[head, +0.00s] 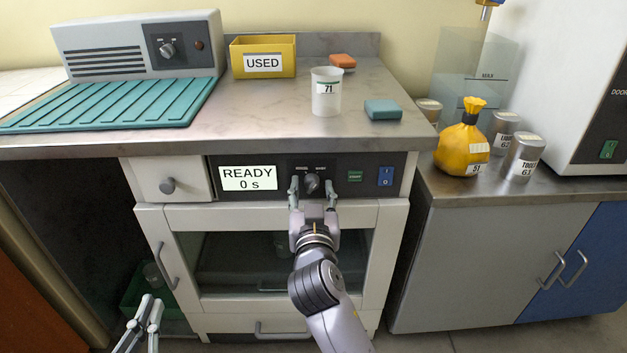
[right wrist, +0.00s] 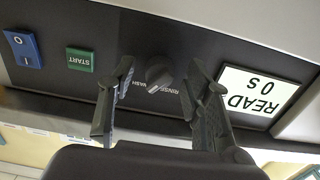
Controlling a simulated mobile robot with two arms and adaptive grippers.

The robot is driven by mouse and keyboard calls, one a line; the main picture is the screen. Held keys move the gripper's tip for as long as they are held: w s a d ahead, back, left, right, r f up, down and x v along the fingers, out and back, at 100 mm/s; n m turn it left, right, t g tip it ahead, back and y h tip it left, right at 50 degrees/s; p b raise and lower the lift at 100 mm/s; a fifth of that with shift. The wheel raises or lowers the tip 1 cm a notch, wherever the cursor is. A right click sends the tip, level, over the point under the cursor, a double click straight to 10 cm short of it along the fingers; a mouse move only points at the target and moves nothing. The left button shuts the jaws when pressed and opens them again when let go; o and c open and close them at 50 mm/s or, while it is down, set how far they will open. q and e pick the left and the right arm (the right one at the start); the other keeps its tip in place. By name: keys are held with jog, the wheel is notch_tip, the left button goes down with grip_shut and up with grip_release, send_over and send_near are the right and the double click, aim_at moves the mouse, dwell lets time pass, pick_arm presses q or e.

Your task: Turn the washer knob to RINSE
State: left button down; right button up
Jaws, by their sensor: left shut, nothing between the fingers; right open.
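The washer knob (head: 312,183) is a round dark knob on the black control panel of the washer under the counter. WASH and RINSE labels show beside the knob in the right wrist view (right wrist: 157,76), where the panel appears upside down; I cannot tell which label it points to. My right gripper (head: 313,194) is open at the panel, one finger on each side of the knob, with visible gaps to it in the wrist view. My left gripper (head: 150,315) is shut and empty, low at the left, away from the panel.
The display (head: 247,179) reads READY 0 s. A green START button (head: 355,176) and a blue power switch (head: 386,176) sit right of the knob. A cup marked 71 (head: 326,95), a teal block (head: 382,110) and a yellow USED bin (head: 263,57) stand on the counter above.

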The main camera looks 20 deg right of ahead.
jog(key=shift+w, duration=0.15)
jog(key=shift+c, duration=0.2)
grip_shut()
dwell(0.4)
